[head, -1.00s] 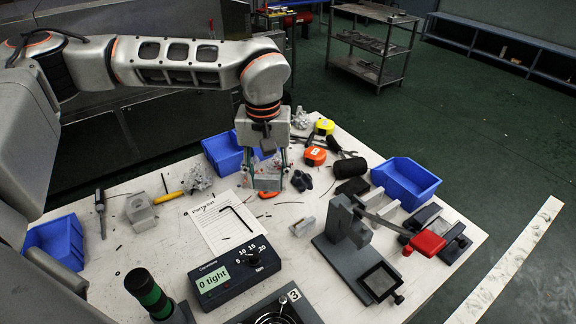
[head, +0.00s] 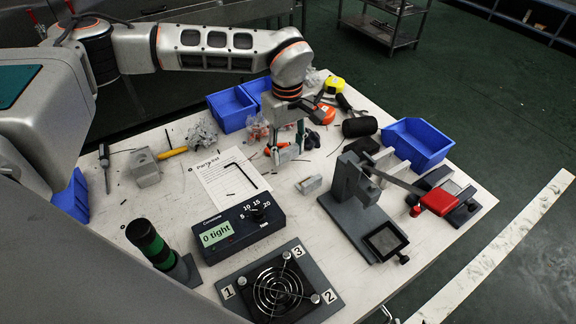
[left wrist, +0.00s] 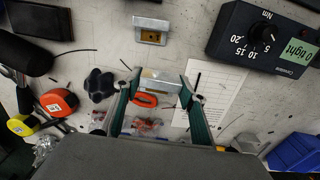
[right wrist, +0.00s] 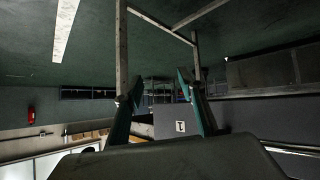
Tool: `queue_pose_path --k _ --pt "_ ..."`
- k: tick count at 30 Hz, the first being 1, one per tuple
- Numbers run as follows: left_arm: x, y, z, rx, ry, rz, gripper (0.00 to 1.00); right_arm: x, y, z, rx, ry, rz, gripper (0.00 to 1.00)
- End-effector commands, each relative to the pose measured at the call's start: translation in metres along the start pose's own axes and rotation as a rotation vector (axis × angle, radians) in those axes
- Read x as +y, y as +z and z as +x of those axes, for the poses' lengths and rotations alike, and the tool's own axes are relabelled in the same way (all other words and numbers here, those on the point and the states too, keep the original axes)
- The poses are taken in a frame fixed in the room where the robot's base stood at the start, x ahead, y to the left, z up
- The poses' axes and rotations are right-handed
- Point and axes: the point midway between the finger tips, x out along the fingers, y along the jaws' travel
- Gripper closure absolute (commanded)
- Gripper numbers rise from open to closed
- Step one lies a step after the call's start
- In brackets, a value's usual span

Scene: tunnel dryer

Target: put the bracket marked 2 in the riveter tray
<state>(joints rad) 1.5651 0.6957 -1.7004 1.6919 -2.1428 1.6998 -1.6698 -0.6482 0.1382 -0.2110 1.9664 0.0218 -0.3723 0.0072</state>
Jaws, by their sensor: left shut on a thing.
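My left gripper (head: 287,147) is shut on a small grey metal bracket (head: 286,155), low over the table beside the parts-list paper. The bracket also shows between the fingers in the left wrist view (left wrist: 160,80); no number on it is readable. A second similar bracket (head: 310,184) lies on the table nearer the riveter; it also shows in the left wrist view (left wrist: 151,30), its mark unreadable. The grey riveter (head: 355,190) has a red-handled lever and a square dark tray (head: 401,253) at its front. My right gripper (right wrist: 158,95) is open and empty, away from the table.
A torque meter (head: 238,230) reading "0 tight" and a fan plate (head: 235,307) marked 1, 2, 3 stand at the front. Blue bins (head: 416,145), tape measures (head: 334,85), pliers and bagged parts crowd the back. The table between the paper and riveter is mostly clear.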

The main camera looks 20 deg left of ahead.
Motion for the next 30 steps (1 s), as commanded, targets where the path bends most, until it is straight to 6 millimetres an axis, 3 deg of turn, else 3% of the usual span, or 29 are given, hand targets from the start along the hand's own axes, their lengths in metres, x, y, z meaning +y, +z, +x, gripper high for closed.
queue_pose_path --k 3,10,18,30 --pt "0.000 0.000 0.018 -0.001 -0.001 -0.001 0.83 0.001 -0.001 0.001 0.002 0.002 -0.003 0.60" --pt "0.001 0.000 0.031 0.000 0.001 0.000 0.83 0.003 -0.003 0.002 0.007 0.004 -0.005 0.60" --pt "0.000 0.001 0.067 -0.001 -0.001 0.001 0.83 0.003 0.001 0.003 0.005 0.004 -0.008 0.60" --pt "0.000 0.000 0.071 0.000 0.001 0.001 0.83 0.004 -0.001 0.003 0.008 0.006 -0.010 0.60"
